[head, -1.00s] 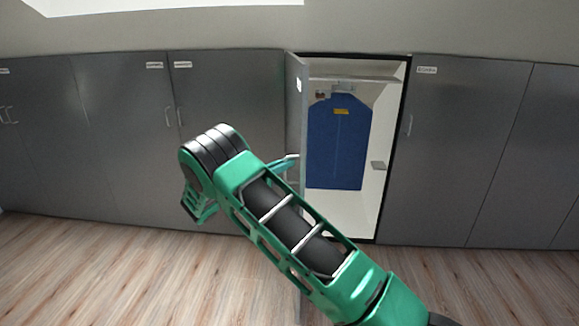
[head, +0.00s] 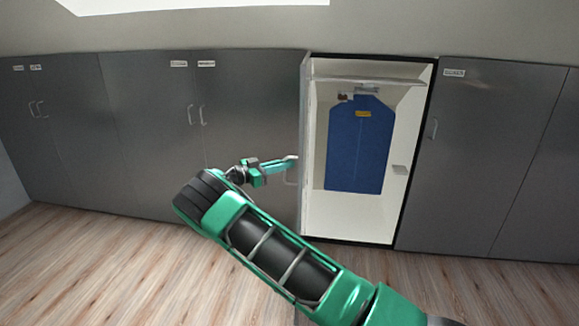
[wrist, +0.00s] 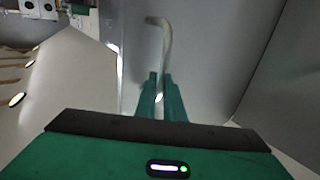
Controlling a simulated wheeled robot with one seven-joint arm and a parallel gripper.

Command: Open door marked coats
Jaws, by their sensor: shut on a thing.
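The open door (head: 305,130) stands swung out to the left of a lit closet, seen nearly edge-on in the head view. Its label cannot be read from here. Inside the closet hangs a blue garment bag (head: 356,150) with a yellow tag. My gripper (head: 292,163) is at the door's handle, on its outer face. In the wrist view my gripper's green fingers (wrist: 160,100) are shut on the pale, bent bar handle (wrist: 165,45), whose upper end sticks out beyond them. The door's grey face (wrist: 205,50) fills the background there.
Shut grey doors with small white labels stand to the left (head: 150,130) and right (head: 480,150) of the closet. The closet's shelf (head: 370,80) is above the bag. The wooden floor (head: 100,260) in front is clear.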

